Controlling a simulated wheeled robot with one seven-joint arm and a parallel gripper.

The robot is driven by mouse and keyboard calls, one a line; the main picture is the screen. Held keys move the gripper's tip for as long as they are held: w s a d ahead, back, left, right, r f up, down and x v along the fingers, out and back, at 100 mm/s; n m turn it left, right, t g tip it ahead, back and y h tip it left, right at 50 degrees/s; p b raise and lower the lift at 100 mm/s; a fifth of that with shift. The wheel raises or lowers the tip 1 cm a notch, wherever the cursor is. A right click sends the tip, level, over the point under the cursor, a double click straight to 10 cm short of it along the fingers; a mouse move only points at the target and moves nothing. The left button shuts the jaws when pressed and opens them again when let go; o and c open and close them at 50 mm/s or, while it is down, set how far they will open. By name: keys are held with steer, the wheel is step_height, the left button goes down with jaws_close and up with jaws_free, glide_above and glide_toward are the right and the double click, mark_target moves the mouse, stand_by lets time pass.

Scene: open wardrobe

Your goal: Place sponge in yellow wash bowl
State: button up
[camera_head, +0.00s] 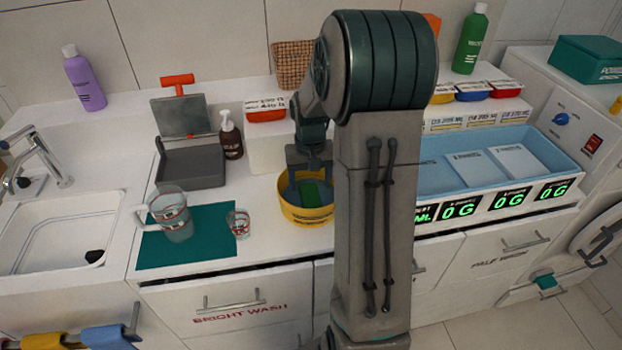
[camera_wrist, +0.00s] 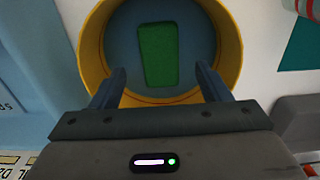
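The green sponge (camera_head: 310,191) lies inside the yellow wash bowl (camera_head: 304,217) on the counter. In the wrist view the sponge (camera_wrist: 158,54) lies flat on the bowl's blue-grey bottom, inside the yellow rim (camera_wrist: 91,45). My gripper (camera_wrist: 160,74) is over the bowl. Its two fingers are spread apart, with a clear gap between each finger and the sponge, so it holds nothing. In the head view my arm hides part of the bowl's right side and the fingertips are hard to make out.
A glass pitcher (camera_head: 171,217) and a small glass (camera_head: 238,223) stand left of the bowl, by a teal mat (camera_head: 190,251). A grey open box (camera_head: 190,167) and brown bottle (camera_head: 230,136) stand behind. A blue tray (camera_head: 540,140) is to the right, and a sink (camera_head: 50,235) far left.

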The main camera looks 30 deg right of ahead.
mark_target(310, 195)
stand_by(0.4)
step_height(310, 195, up, 7)
steer(key=p, duration=0.5)
steer(key=s+a+r+n+t, duration=0.1)
steer(key=s+a+r, duration=0.4)
steer(key=s+a, duration=0.2)
steer(key=s+a+r+n+t, duration=0.2)
steer(key=s+a+r, duration=0.3)
steer(key=s, duration=0.7)
steer(key=shift+s+a, duration=0.15)
steer(key=shift+a, duration=0.7)
